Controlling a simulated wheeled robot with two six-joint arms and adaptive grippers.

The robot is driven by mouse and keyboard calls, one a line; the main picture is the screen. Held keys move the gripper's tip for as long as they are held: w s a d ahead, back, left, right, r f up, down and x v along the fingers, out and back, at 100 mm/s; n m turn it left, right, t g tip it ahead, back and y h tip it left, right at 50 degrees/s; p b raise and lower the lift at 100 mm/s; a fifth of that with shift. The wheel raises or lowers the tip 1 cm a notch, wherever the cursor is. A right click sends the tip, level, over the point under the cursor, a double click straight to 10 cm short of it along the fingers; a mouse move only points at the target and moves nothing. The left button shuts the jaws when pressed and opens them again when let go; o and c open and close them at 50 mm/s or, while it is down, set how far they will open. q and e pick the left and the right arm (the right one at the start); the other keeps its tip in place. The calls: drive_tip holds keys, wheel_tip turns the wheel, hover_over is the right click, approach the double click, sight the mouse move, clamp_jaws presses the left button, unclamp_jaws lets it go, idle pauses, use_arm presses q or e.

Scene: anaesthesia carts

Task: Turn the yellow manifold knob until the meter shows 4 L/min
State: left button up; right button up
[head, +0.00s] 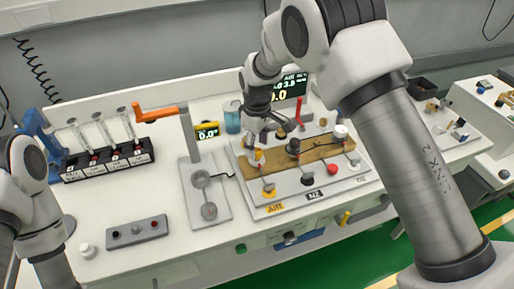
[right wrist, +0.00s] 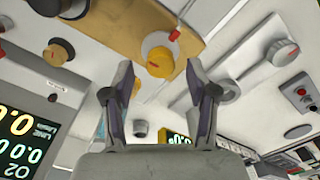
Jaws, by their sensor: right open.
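The yellow manifold knob (right wrist: 160,59) has a red mark and sits on the tan manifold strip in the right wrist view. In the head view the manifold board (head: 310,205) carries several knobs and valves, with AIR and N2 labels along its front. My right gripper (head: 262,134) is over the board's left end. In the right wrist view my right gripper (right wrist: 160,84) is open, its fingers apart on either side of the knob's near side, with nothing between the pads. The meter screen (head: 292,87) is partly hidden by my right arm; 0.0 digits show. My left gripper is out of view.
An orange-handled lever post (head: 188,135) stands on a plate left of the board. A blue cup (head: 232,117) and a small yellow meter (head: 207,131) stand behind. A black syringe rack (head: 108,160) is farther left.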

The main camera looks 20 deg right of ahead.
sight(257, 150)
wheel_tip(257, 150, up, 10)
idle(0.5)
